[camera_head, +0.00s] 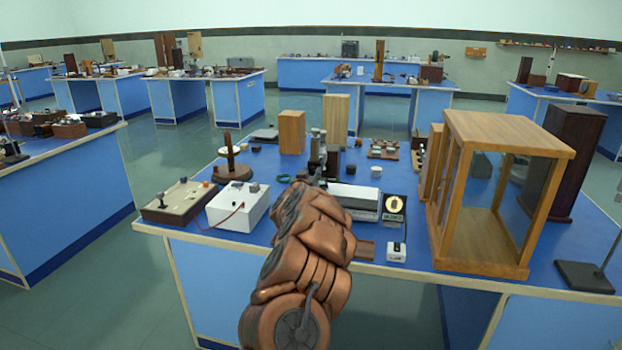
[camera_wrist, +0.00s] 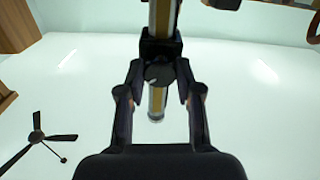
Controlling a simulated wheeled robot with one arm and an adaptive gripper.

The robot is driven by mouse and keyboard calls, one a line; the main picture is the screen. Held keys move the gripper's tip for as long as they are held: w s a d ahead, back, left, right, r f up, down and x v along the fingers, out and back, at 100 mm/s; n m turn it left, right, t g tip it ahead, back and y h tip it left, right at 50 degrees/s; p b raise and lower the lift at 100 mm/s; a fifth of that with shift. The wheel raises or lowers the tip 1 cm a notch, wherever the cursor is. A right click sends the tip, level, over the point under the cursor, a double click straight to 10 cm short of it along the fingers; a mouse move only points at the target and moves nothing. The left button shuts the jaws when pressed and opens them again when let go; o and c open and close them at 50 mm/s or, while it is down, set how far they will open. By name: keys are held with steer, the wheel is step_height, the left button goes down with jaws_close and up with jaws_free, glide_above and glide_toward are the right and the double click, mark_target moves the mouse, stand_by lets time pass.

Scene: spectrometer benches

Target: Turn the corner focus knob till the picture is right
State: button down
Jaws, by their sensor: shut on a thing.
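In the wrist view, my gripper (camera_wrist: 160,70) is shut with its two dark fingers on either side of a round dark knob (camera_wrist: 157,77). The knob has a pale mark and sits on a dark block on an upright tube (camera_wrist: 161,20) with brass-coloured and pale bands. In the head view, a dark upright instrument (camera_head: 318,150) stands on the blue bench beyond my copper-coloured arm. The arm hides the gripper and the knob there. A small dark panel with a pale round picture (camera_head: 394,204) stands to the right; its detail is too small to judge.
A wooden glass-sided case (camera_head: 508,140) stands at the bench's right. A white box (camera_head: 238,207) and a beige control box (camera_head: 180,202) stand at the left. A small white switch box (camera_head: 396,252) is near the front edge. Wooden blocks (camera_head: 292,132) stand behind.

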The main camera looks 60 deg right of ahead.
steer(key=m+b, duration=0.4)
steer(key=shift+f+m, duration=0.1)
steer(key=shift+m, duration=0.2)
steer(key=m+b, duration=0.2)
steer(key=shift+m+b, duration=0.3)
steer(key=shift+m, duration=0.1)
steer(key=m+b, duration=0.2)
steer(key=shift+s+m, duration=0.1)
steer(key=shift+m, duration=0.2)
steer(key=shift+m+b, duration=1.3)
steer(key=shift+m, duration=0.5)
steer(key=c, duration=0.8)
jaws_free()
steer(key=shift+o, duration=0.2)
steer(key=shift+a, duration=0.1)
